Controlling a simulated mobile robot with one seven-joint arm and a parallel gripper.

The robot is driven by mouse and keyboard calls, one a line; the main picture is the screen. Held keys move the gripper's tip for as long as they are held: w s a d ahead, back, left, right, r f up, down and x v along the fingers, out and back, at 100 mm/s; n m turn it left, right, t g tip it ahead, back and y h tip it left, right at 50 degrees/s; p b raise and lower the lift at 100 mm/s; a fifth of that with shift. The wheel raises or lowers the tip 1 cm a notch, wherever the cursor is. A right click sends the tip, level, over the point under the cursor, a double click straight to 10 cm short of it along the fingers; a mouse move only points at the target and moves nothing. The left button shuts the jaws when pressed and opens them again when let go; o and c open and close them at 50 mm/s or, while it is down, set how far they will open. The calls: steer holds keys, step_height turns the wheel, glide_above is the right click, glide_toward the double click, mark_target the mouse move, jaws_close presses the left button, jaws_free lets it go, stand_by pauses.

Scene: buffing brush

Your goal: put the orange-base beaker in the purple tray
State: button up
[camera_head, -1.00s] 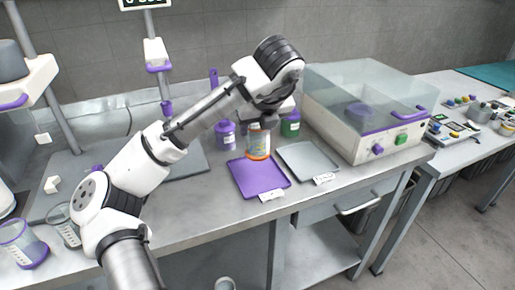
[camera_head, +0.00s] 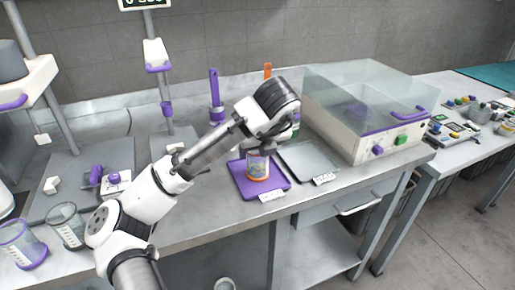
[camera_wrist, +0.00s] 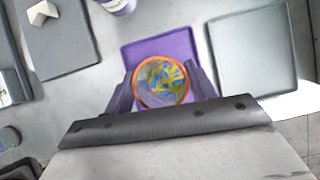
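The orange-base beaker (camera_head: 258,168) is a clear cup with an orange band at its bottom. It stands upright over the middle of the purple tray (camera_head: 244,188), with its base at or very near the tray floor. My gripper (camera_head: 260,149) is above it, with its fingers around the beaker's upper part. In the wrist view the dark fingers press close on both sides of the beaker (camera_wrist: 161,82), which shows an orange ring and a blue and yellow pattern inside. The purple tray (camera_wrist: 158,48) shows behind it.
A grey tray (camera_head: 308,160) lies right of the purple one, and a glass-lidded machine (camera_head: 370,110) stands beyond it. Purple and orange-handled items stand behind my arm. Two beakers (camera_head: 22,245) (camera_head: 66,226) are at the left front.

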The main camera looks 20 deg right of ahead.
steer(key=shift+o, duration=1.3)
steer(key=shift+r, duration=0.15)
steer(key=v, duration=1.2)
